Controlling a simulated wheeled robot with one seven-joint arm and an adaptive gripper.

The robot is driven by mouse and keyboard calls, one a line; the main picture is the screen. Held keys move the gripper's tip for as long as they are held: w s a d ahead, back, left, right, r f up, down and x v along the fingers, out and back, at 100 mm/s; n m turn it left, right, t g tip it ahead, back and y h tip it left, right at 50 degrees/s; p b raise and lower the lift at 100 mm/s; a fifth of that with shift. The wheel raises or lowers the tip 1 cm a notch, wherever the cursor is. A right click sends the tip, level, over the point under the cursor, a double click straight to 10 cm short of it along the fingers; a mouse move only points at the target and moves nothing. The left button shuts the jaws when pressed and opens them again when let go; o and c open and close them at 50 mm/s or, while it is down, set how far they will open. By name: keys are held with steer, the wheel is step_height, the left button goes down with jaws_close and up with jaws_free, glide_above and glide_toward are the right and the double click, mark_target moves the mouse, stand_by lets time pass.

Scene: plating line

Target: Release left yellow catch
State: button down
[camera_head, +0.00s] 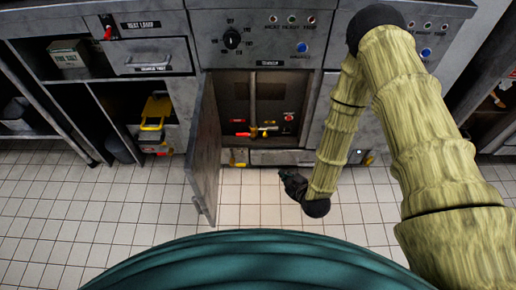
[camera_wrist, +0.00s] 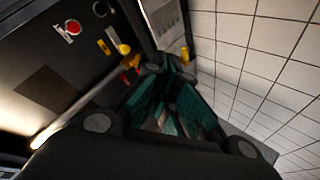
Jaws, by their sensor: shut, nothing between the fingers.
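My gripper (camera_head: 290,182) is low over the floor tiles in front of the open cabinet, to the right of its door. In the wrist view my gripper (camera_wrist: 177,68) shows dark with teal inner faces, and its fingers are shut and empty. A small yellow catch (camera_head: 239,164) shows low at the left of the panel under the cabinet opening. A yellow piece (camera_wrist: 185,54) shows just beyond the fingertips in the wrist view, beside a grey panel; I cannot tell which catch it is, or whether the fingers touch it.
The cabinet door (camera_head: 205,150) stands open toward me. Inside are a pipe (camera_head: 253,100), red and yellow valve handles (camera_head: 254,131) and a red button (camera_head: 289,117). A yellow tool (camera_head: 155,115) sits on the left shelf. The tiled floor in front is clear.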

mark_target(265, 133)
steer(key=w+a+f+n+t+y+b, duration=0.1)
steer(key=w+a+f+n+t+b, duration=0.2)
steer(key=w+b, duration=0.3)
steer(key=w+a+f+n+t+y+b, duration=0.2)
steer(key=w+a+f+n+t+b, duration=0.1)
steer(key=w+b, duration=0.4)
steer(key=n+t+b, duration=0.1)
steer(key=n+b, duration=0.1)
steer(key=shift+a+f+b, duration=0.3)
steer(key=shift+a+b, duration=0.05)
steer(key=shift+a, duration=0.05)
steer(key=shift+b+x, duration=2.35)
steer(key=shift+x, duration=2.6)
steer(key=shift+r, duration=0.15)
